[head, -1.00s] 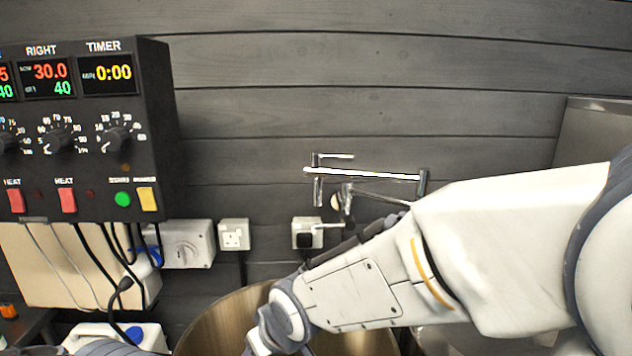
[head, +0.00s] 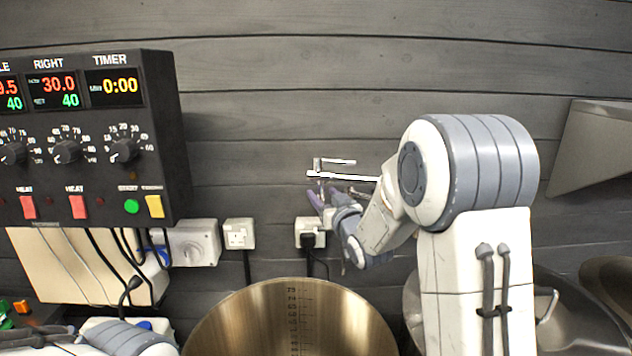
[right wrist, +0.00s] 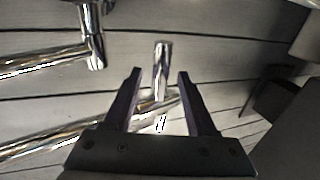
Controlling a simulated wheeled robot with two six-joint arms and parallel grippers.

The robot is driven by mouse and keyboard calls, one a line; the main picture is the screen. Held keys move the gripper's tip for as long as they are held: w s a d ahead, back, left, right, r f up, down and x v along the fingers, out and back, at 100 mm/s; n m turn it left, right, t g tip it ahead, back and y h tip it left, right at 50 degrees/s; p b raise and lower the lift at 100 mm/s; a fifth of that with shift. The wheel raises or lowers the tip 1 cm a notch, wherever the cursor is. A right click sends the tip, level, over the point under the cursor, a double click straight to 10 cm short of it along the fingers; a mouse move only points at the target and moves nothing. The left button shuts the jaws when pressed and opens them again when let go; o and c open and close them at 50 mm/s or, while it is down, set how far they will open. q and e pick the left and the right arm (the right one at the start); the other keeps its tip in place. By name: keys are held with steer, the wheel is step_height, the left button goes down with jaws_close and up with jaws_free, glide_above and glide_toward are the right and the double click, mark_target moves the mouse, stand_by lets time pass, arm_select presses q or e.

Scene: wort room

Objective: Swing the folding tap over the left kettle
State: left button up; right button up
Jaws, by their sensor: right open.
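The chrome folding tap (head: 340,177) is on the dark plank wall, with its arms folded one over the other. My right gripper (head: 317,197) is at the tap's left end in the head view. In the right wrist view my right gripper (right wrist: 160,74) is open, and a short upright chrome tube of the tap (right wrist: 161,72) shows between its fingers; I cannot tell whether they touch it. A large steel kettle (head: 225,325) stands open below, with a scale inside. My left gripper is out of view.
A control box (head: 100,190) with dials hangs at the left. Sockets (head: 239,233) and cables are on the wall below it. More steel vessels (head: 570,325) stand at the right, partly behind my right arm. A metal hood (head: 600,145) juts in at the right.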

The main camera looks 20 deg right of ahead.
steer(key=w+p, duration=0.1)
steer(key=w, duration=0.3)
steer(key=shift+w+a+r+p, duration=0.1)
steer(key=shift+r+p, duration=0.05)
steer(key=shift+p, duration=0.25)
steer(key=shift+w, duration=0.55)
jaws_close()
stand_by(0.6)
